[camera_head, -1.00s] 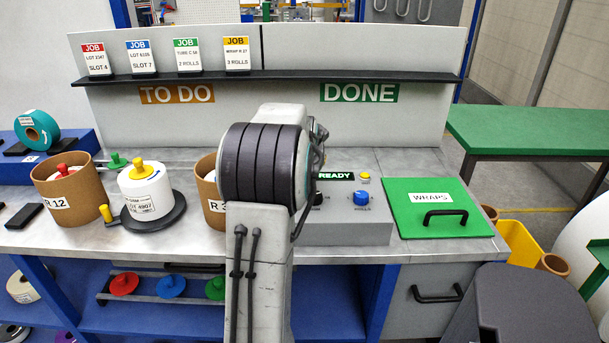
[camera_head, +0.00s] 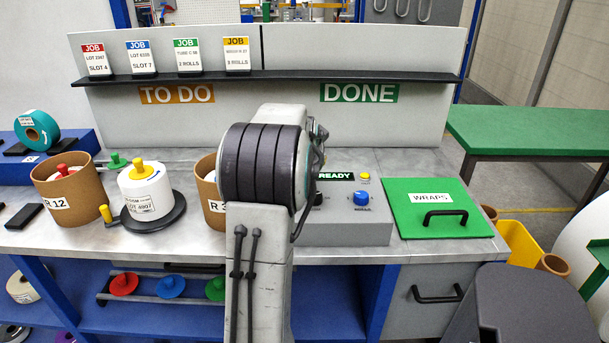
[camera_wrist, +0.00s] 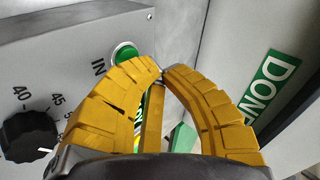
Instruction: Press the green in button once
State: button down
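The green IN button (camera_wrist: 124,52) shows in the wrist view, on the grey face of a control box (camera_wrist: 62,50), with the label IN beside it. My gripper (camera_wrist: 161,68) has yellow fingers, and its tips come together just right of and below the button in that view. The fingers look shut at the tips, with nothing seen between them there. I cannot tell whether a fingertip touches the button. In the head view my arm hides the button and my gripper. The control box (camera_head: 345,232) there shows a lit READY display (camera_head: 335,176).
A black dial (camera_wrist: 28,135) sits near the button. In the head view, a blue knob (camera_head: 361,198) and yellow button (camera_head: 365,176) are on the box. A green WRAPS lid (camera_head: 432,222) lies right; cardboard tubs (camera_head: 62,205) and a roll (camera_head: 147,190) stand left.

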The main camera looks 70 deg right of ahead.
jog(key=shift+f, duration=0.2)
jog(key=shift+f+b, duration=0.25)
jog(key=shift+b, duration=0.2)
jog(key=shift+f+b, duration=0.5)
jog(key=shift+f, duration=0.05)
dwell(1.0)
jog(key=shift+r, duration=0.1)
jog(key=shift+r+p, duration=0.65)
jog(key=shift+r, duration=0.2)
jog(key=shift+r, duration=0.1)
jog(key=shift+r+p, duration=1.85)
jog(key=shift+r, duration=0.55)
